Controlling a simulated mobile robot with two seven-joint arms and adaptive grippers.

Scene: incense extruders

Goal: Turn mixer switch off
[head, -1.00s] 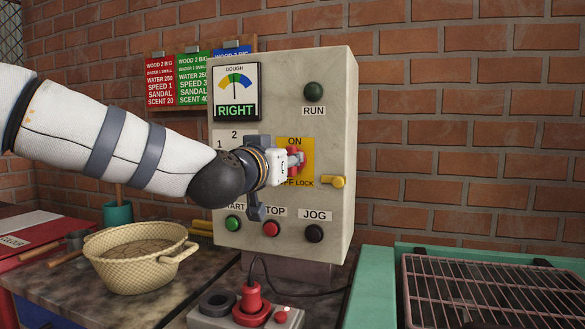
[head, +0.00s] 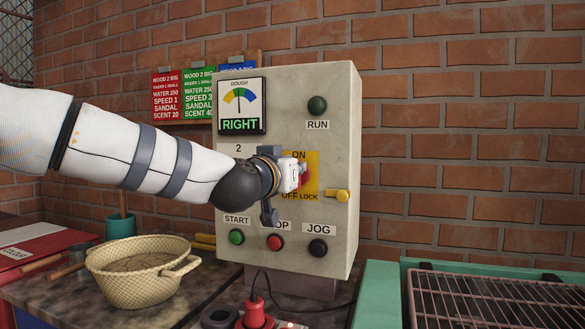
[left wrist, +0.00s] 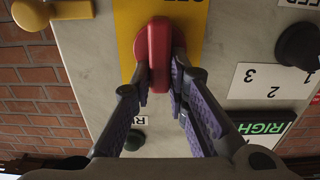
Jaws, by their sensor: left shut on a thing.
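The grey mixer control box (head: 342,120) stands against the brick wall. A yellow plate (head: 313,163) on its front is marked ON at the top and OFF LOCK at the bottom. The red switch handle (head: 305,182) sits on this plate, mostly hidden by my left gripper (head: 299,174) in the head view. In the left wrist view, which is upside down, the handle (left wrist: 158,60) lies along the length of the yellow plate (left wrist: 190,25). My left gripper's fingers (left wrist: 157,88) are closed around the handle from both sides. My right gripper is not in view.
A yellow lock knob (head: 341,196) sticks out right of the plate. START (head: 236,237), red (head: 275,242) and JOG (head: 318,248) buttons sit below. A wicker basket (head: 140,285) stands left on the table, and a wire rack (head: 490,300) lies right.

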